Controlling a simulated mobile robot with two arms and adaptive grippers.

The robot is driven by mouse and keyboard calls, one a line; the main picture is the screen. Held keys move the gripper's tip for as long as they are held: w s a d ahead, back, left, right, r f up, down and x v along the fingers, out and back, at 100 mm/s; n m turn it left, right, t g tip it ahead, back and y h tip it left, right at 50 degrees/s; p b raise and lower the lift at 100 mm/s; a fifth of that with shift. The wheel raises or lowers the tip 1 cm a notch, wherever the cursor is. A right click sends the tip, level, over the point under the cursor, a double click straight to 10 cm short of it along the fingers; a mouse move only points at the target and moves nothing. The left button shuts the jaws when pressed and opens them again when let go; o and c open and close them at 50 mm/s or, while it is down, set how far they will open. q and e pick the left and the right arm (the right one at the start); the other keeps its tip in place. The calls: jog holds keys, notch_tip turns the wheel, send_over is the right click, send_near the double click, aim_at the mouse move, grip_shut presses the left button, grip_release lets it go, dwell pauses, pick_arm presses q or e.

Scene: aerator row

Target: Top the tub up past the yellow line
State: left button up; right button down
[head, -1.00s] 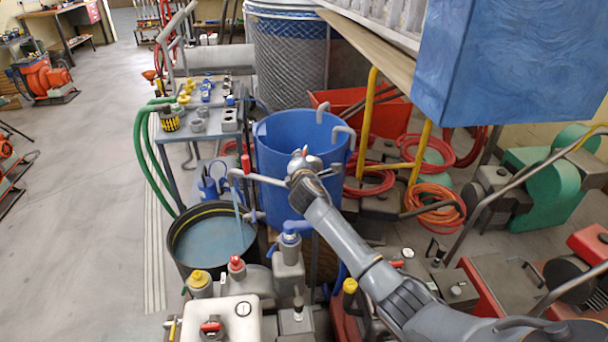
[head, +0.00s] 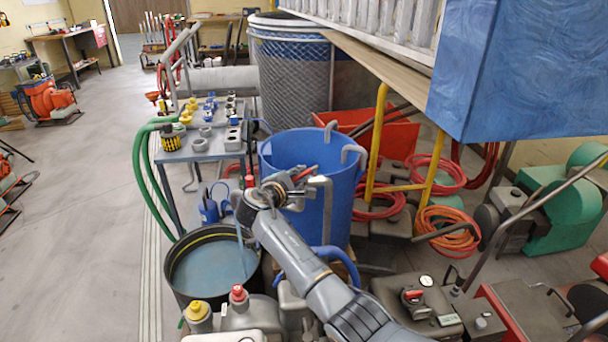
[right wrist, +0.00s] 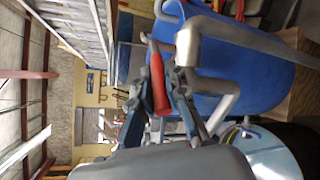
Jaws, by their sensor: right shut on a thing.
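The black tub (head: 180,285) stands on the floor at the lower left in the head view, holding bluish water (head: 212,268). A thin stream (head: 241,243) falls into it from above. A yellowish line shows faintly on its inner wall; its exact relation to the water is hard to read. My right gripper (head: 284,188) is shut on a red-handled lever at the grey pipe (head: 325,205). The red handle (right wrist: 158,84) shows between the fingers in the right wrist view, where the tub's water (right wrist: 262,150) is at lower right. My left gripper is out of view.
A blue barrel (head: 335,215) stands right behind the gripper. A bench (head: 205,150) with small fittings and a green hose (head: 143,170) is at the left. Jugs with red and yellow caps (head: 238,293) crowd the front.

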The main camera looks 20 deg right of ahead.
jog(key=c, duration=1.3)
grip_release()
jog(key=shift+d, duration=0.1)
jog(key=shift+c, duration=0.2)
jog(key=v, duration=1.2)
